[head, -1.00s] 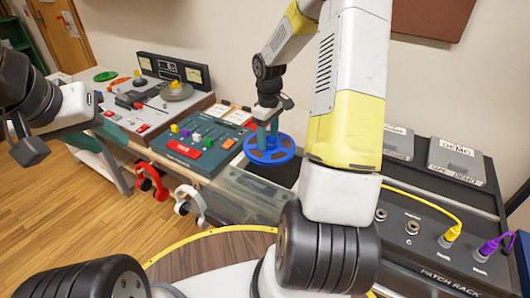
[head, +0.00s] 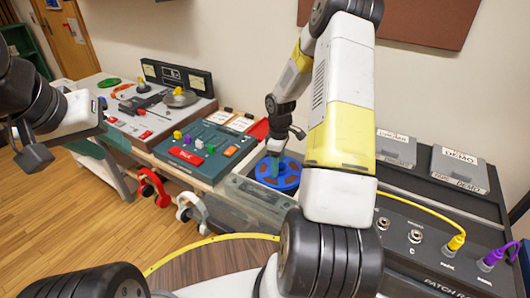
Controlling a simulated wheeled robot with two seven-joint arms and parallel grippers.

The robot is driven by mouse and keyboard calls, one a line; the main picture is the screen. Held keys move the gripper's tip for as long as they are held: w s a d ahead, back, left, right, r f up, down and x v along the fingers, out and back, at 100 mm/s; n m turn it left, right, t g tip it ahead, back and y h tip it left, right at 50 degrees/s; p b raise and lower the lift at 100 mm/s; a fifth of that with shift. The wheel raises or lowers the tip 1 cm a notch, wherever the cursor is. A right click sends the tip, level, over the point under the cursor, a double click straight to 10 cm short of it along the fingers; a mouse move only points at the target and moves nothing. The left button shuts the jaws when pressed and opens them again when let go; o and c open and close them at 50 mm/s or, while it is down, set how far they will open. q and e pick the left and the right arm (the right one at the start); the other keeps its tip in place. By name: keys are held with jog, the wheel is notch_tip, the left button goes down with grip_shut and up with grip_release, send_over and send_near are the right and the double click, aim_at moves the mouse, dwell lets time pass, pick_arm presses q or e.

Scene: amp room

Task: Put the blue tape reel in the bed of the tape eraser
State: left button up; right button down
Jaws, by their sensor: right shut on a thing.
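The blue tape reel (head: 289,180) lies roughly flat over the bed of the grey tape eraser (head: 245,203), on the bench between the green control panel and the patch rack. My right gripper (head: 275,166) points down from above and is shut on the reel near its left side. The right arm hides the reel's right edge and part of the eraser, so I cannot tell whether the reel touches the bed floor. My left gripper (head: 32,150) hangs at the left edge, away from the bench; its fingers do not show clearly.
The green panel (head: 195,148) with coloured knobs sits left of the eraser. Red headphones (head: 154,188) and white headphones (head: 191,211) hang on the bench front. The patch rack (head: 420,262) with yellow and purple cables stands at the right. A round wooden tabletop (head: 215,268) is in front.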

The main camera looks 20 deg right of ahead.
jog(key=shift+f, duration=0.5)
jog(key=shift+f, duration=0.15)
jog(key=c, duration=0.5)
grip_release()
